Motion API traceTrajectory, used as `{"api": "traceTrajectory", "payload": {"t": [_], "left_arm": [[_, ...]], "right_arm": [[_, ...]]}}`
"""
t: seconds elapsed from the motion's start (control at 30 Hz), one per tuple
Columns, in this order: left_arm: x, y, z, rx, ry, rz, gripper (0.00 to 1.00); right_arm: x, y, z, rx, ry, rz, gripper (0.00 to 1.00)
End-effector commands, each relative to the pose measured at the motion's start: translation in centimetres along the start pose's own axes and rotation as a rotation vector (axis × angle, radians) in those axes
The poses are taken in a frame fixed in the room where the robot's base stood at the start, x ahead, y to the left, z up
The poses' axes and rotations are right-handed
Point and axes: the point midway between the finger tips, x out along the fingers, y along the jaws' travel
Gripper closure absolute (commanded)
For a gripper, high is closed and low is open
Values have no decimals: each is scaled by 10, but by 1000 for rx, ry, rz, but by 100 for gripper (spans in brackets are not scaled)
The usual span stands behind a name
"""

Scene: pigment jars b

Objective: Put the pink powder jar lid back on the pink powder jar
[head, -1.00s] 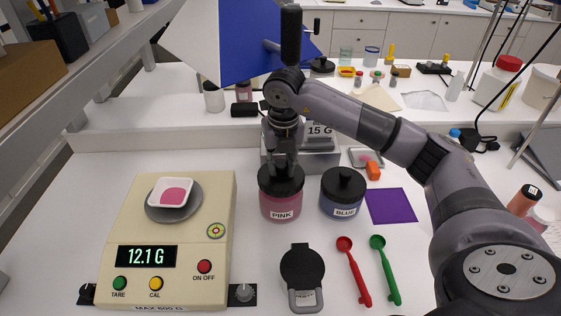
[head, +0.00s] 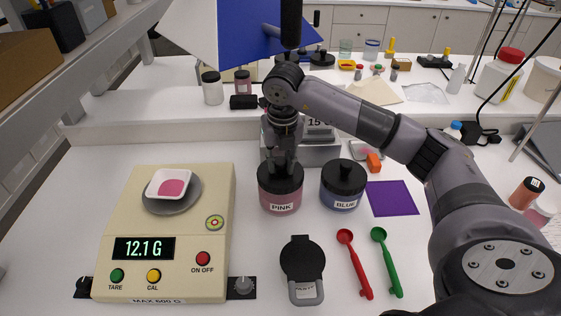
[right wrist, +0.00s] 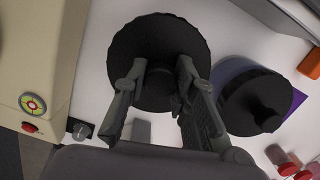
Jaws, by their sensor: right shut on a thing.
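The pink powder jar (head: 281,200) stands upright on the white bench, labelled PINK. Its black lid (head: 280,174) sits on top of the jar's mouth and looks level; whether it is fully seated I cannot tell. My right gripper (head: 283,160) points straight down over the jar and is shut on the lid's knob. In the right wrist view the round black lid (right wrist: 157,48) lies between the fingers of my right gripper (right wrist: 160,78) and hides the jar beneath. My left gripper is not in view.
The blue jar (head: 343,185) with its black lid stands close on the right. A scale (head: 125,225) reading 12.1 G, with a tray of pink powder (head: 172,184), is on the left.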

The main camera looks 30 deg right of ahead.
Motion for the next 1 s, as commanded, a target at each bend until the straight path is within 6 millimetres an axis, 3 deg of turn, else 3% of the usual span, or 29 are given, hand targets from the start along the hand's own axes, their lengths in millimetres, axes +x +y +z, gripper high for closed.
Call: {"api": "traceTrajectory", "payload": {"t": [1.0], "left_arm": [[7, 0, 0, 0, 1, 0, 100]], "right_arm": [[6, 0, -1, 0, -1, 0, 100]]}}
